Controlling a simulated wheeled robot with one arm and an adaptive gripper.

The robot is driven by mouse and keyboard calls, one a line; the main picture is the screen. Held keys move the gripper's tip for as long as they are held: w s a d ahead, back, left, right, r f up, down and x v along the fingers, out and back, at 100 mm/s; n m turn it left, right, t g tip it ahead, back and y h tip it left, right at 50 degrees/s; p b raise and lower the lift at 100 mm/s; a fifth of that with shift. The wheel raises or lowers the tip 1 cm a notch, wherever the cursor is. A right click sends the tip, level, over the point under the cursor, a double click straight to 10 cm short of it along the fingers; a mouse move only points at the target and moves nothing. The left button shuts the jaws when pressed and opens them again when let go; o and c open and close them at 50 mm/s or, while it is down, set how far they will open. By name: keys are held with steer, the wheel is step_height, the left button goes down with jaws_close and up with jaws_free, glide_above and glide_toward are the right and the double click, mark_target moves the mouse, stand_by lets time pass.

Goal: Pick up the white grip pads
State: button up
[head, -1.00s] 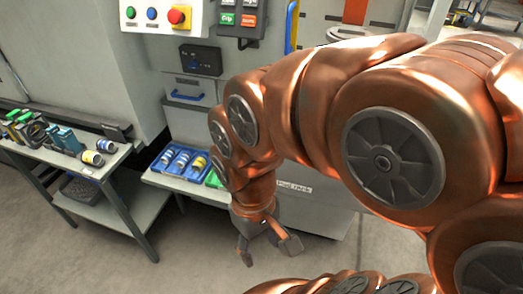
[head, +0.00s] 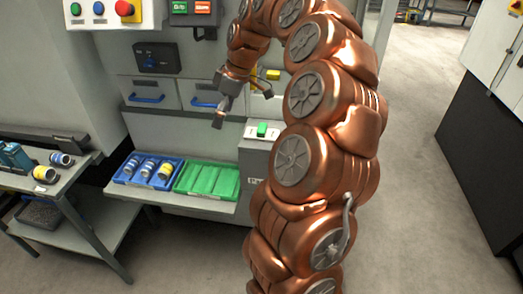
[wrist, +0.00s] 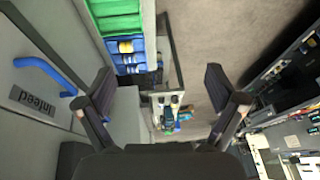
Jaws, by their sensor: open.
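I cannot make out any white grip pads in either view. My gripper (head: 242,106) is raised in front of the grey drawer fronts, above the trays, in the head view. In the wrist view my gripper (wrist: 160,88) has its two dark fingers spread wide apart with nothing between them. A grey drawer (head: 147,93) with a blue handle is to the left of my gripper; a second drawer (head: 196,95) is right behind it. In the wrist view a blue handle (wrist: 45,72) on a front labelled "Infeed" is left of the fingers. The drawers look shut.
A blue tray (head: 122,178) with several cylinders and a green tray (head: 207,191) lie on a low shelf. A side table (head: 60,205) with parts stands at the left. A control panel (head: 100,24) is above. Open floor (head: 420,200) is at the right.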

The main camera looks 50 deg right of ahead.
steer(key=d+f, duration=0.4)
steer(key=d, duration=0.5)
steer(key=t+b, duration=0.1)
steer(key=b, duration=0.1)
glide_above(263, 128)
steer(key=s+d, duration=0.1)
steer(key=s, duration=0.1)
step_height(263, 128, down, 2)
steer(key=shift+d+f+h, duration=0.1)
steer(key=shift+f+h, duration=0.15)
steer(key=shift+h, duration=0.15)
steer(key=shift+d+p+x, duration=0.15)
steer(key=shift+p+x, duration=0.4)
steer(key=shift+x, duration=1.4)
steer(key=shift+d+p+x, duration=0.1)
steer(key=shift+p+x, duration=0.45)
steer(key=shift+x, duration=1.4)
jaws_close()
